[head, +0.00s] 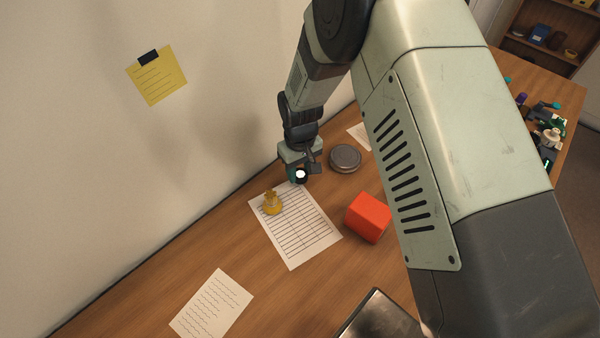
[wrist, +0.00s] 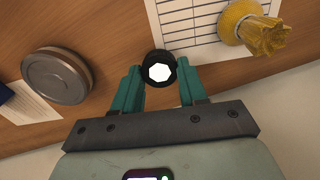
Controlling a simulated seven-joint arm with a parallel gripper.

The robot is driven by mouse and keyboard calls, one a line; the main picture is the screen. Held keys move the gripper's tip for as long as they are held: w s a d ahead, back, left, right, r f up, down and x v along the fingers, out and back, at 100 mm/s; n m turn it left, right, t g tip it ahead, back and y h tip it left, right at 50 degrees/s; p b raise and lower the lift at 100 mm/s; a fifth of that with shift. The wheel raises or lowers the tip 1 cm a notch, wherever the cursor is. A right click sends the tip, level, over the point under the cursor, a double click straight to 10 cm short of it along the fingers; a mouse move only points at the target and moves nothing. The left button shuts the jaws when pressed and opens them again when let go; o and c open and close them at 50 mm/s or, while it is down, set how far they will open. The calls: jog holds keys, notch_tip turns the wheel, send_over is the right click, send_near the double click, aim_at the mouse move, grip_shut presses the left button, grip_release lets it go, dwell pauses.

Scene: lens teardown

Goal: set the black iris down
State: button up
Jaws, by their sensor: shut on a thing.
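My gripper (wrist: 159,84) is shut on the black iris (wrist: 160,53), a short dark ring with a bright white opening. The iris sits between the teal fingertips in the wrist view. In the head view the iris (head: 300,180) shows under my gripper, at the top edge of the lined sheet (head: 300,246). I cannot tell whether it touches the table (head: 260,290) or is held above it.
A yellow object (head: 272,203) stands on the lined sheet, close to the left of the iris. A grey round tin (head: 345,158) is to the right, and a red block (head: 368,217) lies nearer. Another written sheet (head: 212,305) lies at lower left. The wall (head: 120,200) is close behind.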

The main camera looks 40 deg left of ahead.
aim_at(300, 173)
jog(key=shift+f, duration=0.9)
jog(key=shift+f, duration=0.1)
jog(key=o, duration=1.1)
jog(key=shift+c, duration=0.2)
notch_tip(300, 173, up, 12)
